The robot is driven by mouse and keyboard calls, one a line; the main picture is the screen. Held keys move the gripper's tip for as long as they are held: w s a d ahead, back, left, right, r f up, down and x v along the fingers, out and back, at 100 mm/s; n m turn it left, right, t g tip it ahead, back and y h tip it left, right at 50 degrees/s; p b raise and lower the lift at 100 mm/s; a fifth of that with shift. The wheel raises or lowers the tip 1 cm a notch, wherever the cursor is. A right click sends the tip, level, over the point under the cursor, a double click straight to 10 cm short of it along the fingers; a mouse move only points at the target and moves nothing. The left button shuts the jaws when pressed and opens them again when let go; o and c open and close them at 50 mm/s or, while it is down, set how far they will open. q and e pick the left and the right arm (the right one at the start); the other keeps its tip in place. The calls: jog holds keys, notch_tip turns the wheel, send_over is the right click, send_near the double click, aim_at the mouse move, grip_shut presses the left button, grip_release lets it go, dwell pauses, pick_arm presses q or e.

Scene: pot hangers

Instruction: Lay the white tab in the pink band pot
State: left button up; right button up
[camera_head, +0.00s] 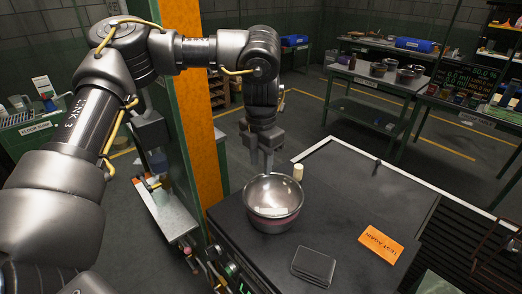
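The pink band pot (272,217) is a shiny metal bowl with a pink band low on its side. It stands upright on the dark bench top. A pale patch shows low inside it; I cannot tell whether this is the white tab or a reflection. A small cream-white upright piece (298,172) shows just behind the pot's right rim; I cannot tell whether it is the tab. My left gripper (264,168) points down at the pot's far rim. Its fingertips are small and partly hidden, and I see nothing clearly held. My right gripper is out of view.
An orange card (381,244) and a dark square pad (313,266) lie on the bench (340,205) right of the pot. A green and orange post (188,110) stands close beside my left arm. The bench's middle is clear. Tables with pots stand behind.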

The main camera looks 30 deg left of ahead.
pick_arm(q)
jog(key=shift+r, duration=2.3)
jog(key=shift+f, duration=0.1)
